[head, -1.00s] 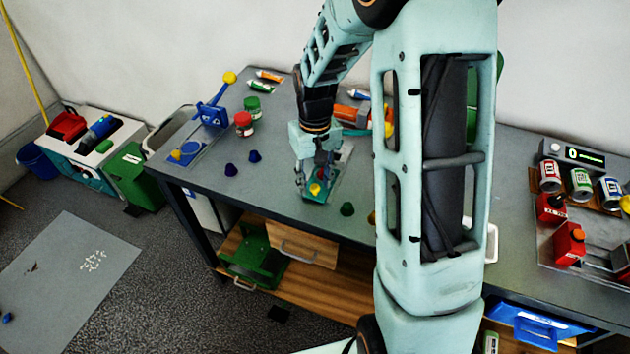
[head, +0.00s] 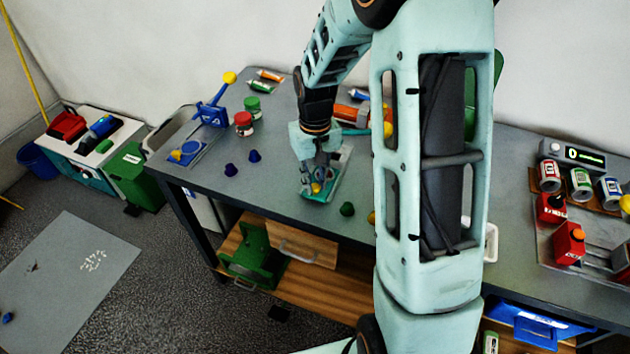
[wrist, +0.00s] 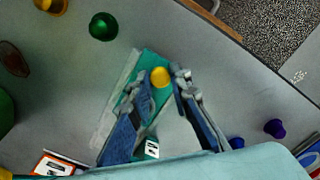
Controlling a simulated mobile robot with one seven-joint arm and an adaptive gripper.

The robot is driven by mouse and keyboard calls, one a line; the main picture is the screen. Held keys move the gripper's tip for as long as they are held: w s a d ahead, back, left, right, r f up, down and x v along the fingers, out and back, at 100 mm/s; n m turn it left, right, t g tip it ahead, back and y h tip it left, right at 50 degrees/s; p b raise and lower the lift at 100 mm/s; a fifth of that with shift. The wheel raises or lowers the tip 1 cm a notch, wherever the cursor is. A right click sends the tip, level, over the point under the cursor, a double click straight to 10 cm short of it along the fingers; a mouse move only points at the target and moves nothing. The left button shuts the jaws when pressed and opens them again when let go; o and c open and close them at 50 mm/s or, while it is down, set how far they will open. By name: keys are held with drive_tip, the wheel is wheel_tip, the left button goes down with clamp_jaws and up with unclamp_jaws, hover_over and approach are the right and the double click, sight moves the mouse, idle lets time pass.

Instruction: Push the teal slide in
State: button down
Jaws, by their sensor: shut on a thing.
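The teal slide (head: 322,197) lies on a pale base plate (head: 343,157) on the grey table, left of my arm in the head view. A yellow knob (wrist: 160,77) stands on the teal slide (wrist: 152,60) in the wrist view. My gripper (head: 317,183) is low over the slide, shut on the yellow knob (head: 316,188). In the wrist view my gripper's (wrist: 163,75) fingers stand on either side of the knob. The fingers and wrist hide part of the slide and plate.
A green cap (head: 347,209) stands just right of the slide. Two dark blue caps (head: 254,156) stand to the left. Red and green jars (head: 244,124) and a blue lever device (head: 211,114) are further left. The tabletop directly left of the slide is clear.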

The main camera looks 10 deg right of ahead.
drive_tip(key=w+d, duration=0.1)
drive_tip(key=w, duration=0.1)
drive_tip(key=w+d, duration=0.4)
drive_tip(key=w, duration=0.1)
drive_tip(key=shift+w+d+r, duration=0.1)
drive_tip(key=c, duration=1.8)
unclamp_jaws()
drive_tip(key=shift+w, duration=0.1)
drive_tip(key=shift+o, duration=0.2)
wheel_tip(320, 180, up, 12)
